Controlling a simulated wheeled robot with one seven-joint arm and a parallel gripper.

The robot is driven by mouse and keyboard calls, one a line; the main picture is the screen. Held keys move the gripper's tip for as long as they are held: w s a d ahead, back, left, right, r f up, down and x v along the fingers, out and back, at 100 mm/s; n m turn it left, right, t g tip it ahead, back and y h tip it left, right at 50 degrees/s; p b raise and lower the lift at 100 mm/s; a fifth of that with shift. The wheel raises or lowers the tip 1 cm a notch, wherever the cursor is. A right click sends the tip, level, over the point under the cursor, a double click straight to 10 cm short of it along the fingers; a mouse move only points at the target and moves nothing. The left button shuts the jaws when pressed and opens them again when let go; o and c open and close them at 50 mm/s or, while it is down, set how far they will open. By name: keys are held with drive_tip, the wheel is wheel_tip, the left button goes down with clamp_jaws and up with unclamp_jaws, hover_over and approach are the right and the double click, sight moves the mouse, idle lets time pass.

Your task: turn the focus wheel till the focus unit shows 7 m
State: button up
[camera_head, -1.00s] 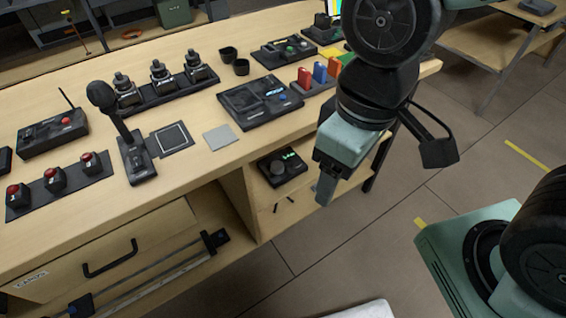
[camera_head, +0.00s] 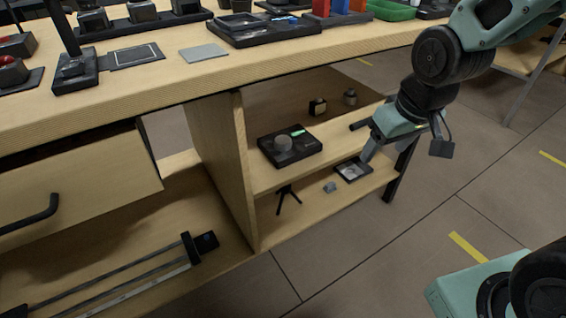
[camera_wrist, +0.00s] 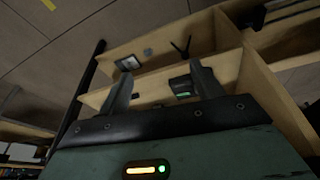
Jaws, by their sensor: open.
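The focus unit (camera_head: 290,146) is a dark box with a round grey wheel (camera_head: 283,143) and a small green lit readout (camera_head: 298,133), too small to read. It sits on the upper shelf under the table's end. In the wrist view, the focus unit (camera_wrist: 182,86) shows between the fingers, partly hidden by the right finger. My gripper (camera_head: 365,158) is open and empty, to the right of the unit and apart from it. In the wrist view my gripper's two fingers (camera_wrist: 159,80) stand spread, pointing toward the shelves.
Above is the tabletop (camera_head: 150,85). A small dark block (camera_head: 317,106) and a grey knob-like piece (camera_head: 350,97) stand behind the unit. The lower shelf holds a small tripod (camera_head: 287,199) and a framed plate (camera_head: 352,171). A drawer (camera_head: 70,190) stands open at left.

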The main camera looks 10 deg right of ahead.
drive_tip(key=w+d+f+t+b, duration=0.2)
drive_tip(key=w+d+f+b, duration=0.25)
drive_tip(key=w+f, duration=0.25)
drive_tip(key=w+d+n+t+y+b, duration=0.1)
drive_tip(key=w+d+n+t+y, duration=0.2)
drive_tip(key=w, duration=0.9)
drive_tip(key=n+g+y, duration=0.3)
drive_tip(key=n+y, duration=0.5)
drive_tip(key=y, duration=0.1)
approach(284, 139)
drive_tip(key=b+x, duration=0.6)
drive_tip(key=x, duration=0.3)
drive_tip(key=shift+s+f, duration=0.15)
drive_tip(key=shift+w+a+f+t+b, duration=0.1)
drive_tip(key=shift+w+a+t+b, duration=0.25)
drive_tip(key=shift+a, duration=0.25)
drive_tip(key=shift+c, duration=0.4)
drive_tip(key=c, duration=0.9)
